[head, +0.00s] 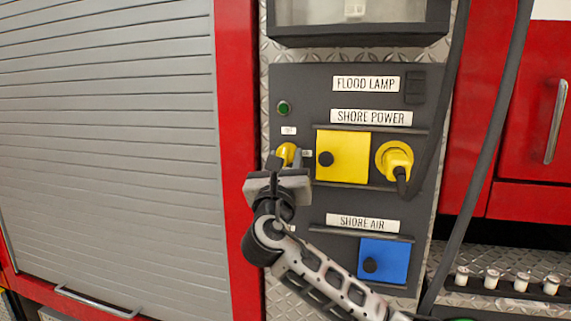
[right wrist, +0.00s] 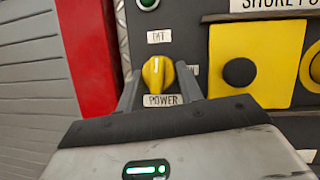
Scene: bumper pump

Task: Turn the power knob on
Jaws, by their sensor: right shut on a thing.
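The yellow power knob (head: 287,152) is on the left side of the dark grey panel (head: 340,88), below a round green light (head: 284,108). In the right wrist view the knob (right wrist: 157,74) has its pointer mark upright, toward a label above it that is hard to read, with the POWER label (right wrist: 163,100) below. My right gripper (head: 285,165) is at the knob, and its two fingers are shut on the knob's sides. The gripper body hides the panel just below the knob. My left gripper is not in view.
To the knob's right are a yellow square cover (head: 355,157) with a black button and a yellow plug (head: 394,160) with a dark cable. A blue cover (head: 384,262) is lower. Dark hoses (head: 485,150) hang at the right. A grey roller shutter (head: 110,140) fills the left.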

